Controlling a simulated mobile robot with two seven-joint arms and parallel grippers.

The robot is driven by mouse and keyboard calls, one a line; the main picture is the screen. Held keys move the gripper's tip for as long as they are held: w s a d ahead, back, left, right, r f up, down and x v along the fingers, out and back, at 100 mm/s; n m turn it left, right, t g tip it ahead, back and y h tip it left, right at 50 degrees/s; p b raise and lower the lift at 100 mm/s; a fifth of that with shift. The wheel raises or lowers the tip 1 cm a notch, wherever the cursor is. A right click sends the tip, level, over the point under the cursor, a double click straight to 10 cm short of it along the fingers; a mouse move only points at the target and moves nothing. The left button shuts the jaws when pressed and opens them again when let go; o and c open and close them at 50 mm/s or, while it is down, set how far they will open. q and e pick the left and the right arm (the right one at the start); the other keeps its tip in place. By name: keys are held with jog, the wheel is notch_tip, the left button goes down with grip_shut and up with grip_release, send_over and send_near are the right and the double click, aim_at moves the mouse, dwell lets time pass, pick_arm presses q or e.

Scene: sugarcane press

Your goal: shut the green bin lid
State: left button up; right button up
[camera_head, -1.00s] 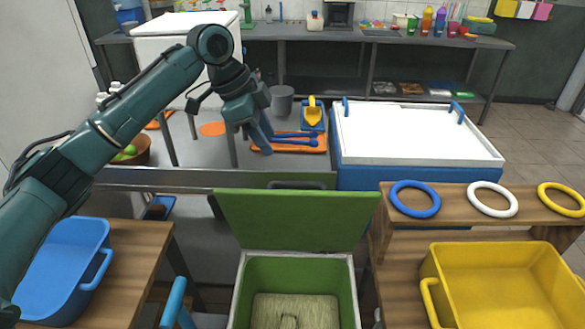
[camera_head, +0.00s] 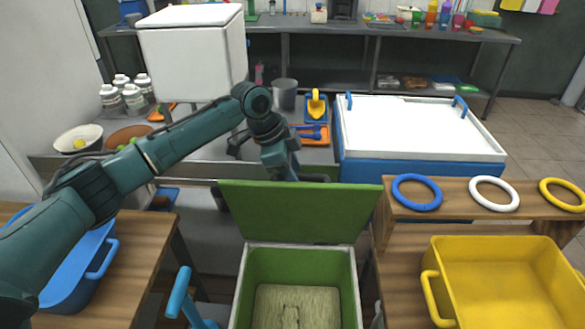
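The green bin (camera_head: 246,300) stands at the bottom centre, with a pale straw-coloured block inside. Its green lid (camera_head: 300,213) stands raised at the bin's far side, tilted up and open. My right gripper is not in view.
A yellow bin (camera_head: 500,285) stands at right, below a wooden shelf (camera_head: 460,205) with blue, white and yellow rings. A blue bin (camera_head: 75,285) is at left, partly behind my arm. A blue handle-like part (camera_head: 178,293) rises left of the green bin. A white-topped chest (camera_head: 415,130) stands behind.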

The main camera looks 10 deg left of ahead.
pick_arm(q)
jog(key=shift+c, duration=0.4)
grip_shut()
